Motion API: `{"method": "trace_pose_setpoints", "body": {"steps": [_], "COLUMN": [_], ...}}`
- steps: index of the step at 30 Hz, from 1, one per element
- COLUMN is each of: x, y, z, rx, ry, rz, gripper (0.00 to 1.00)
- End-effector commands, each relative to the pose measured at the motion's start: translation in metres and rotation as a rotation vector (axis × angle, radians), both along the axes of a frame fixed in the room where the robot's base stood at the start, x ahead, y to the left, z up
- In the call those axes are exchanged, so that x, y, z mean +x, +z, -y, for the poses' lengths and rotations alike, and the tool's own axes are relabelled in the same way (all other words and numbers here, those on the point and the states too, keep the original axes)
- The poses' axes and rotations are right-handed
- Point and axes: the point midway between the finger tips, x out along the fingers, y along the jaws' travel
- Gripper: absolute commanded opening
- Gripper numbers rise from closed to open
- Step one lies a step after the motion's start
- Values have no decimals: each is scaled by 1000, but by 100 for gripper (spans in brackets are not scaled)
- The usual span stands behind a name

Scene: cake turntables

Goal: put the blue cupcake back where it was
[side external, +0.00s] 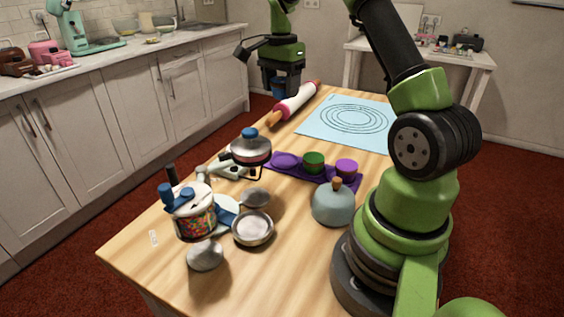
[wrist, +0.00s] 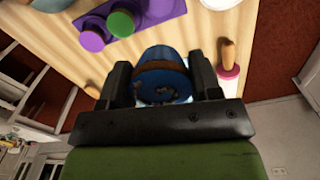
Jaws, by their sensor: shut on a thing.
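My gripper (side external: 281,82) is shut on the blue cupcake (wrist: 163,72), which sits between the two dark fingers in the wrist view. In the side view the cupcake (side external: 278,88) is a small blue patch under the gripper, near the far end of the table beside the rolling pin. A purple tray (side external: 323,177) lies mid-table, apart from the gripper. It holds a green cupcake (side external: 313,162) in the middle and a purple cupcake (side external: 346,168) at the right. Its left round place (side external: 285,160) looks empty. The wrist view also shows the tray (wrist: 140,14).
The rolling pin (side external: 295,102) lies by a light blue mat (side external: 345,122) with printed rings.

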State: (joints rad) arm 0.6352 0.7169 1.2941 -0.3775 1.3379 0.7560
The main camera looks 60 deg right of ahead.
Motion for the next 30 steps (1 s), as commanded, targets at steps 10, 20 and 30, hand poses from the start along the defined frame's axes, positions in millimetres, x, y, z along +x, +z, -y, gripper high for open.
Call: {"method": "trace_pose_setpoints", "body": {"steps": [10, 20, 30], "x": [0, 0, 0], "y": [-78, -136, -179], "z": [-1, -1, -1], "rx": [3, 2, 1], "ry": [1, 1, 1], "rz": [-4, -3, -2], "gripper": [30, 30, 30]}}
